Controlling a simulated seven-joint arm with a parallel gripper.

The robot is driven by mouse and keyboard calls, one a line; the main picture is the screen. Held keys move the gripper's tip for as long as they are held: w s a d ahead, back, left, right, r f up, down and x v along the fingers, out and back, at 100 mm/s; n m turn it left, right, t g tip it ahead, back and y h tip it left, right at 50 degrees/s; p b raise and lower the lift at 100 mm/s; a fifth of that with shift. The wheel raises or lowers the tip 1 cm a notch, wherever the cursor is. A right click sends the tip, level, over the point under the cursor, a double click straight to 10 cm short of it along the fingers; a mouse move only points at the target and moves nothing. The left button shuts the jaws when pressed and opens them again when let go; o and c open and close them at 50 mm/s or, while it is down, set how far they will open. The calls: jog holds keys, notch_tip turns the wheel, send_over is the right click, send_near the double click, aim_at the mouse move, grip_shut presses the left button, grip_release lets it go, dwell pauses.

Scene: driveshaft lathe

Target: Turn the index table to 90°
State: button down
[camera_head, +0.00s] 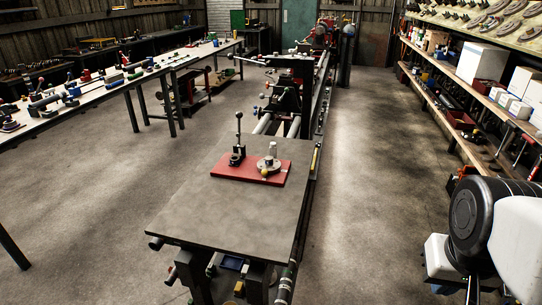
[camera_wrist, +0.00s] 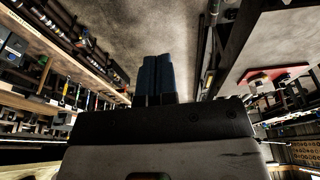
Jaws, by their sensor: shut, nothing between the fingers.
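The red plate also shows at the right of the wrist view (camera_wrist: 258,79), with the disc unclear there. My gripper (camera_wrist: 156,58) shows as two dark blue fingers close together, shut and empty, away from the index table. The head view shows my arm at the right edge, but not the fingertips.
A black lever clamp (camera_head: 238,153) stands upright on the red plate, left of the index table. The grey tabletop (camera_head: 225,215) is otherwise bare in front. The lathe (camera_head: 290,95) runs behind. Shelves with boxes (camera_head: 482,62) line the right wall, with open floor between.

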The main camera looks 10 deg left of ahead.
dwell(0.3)
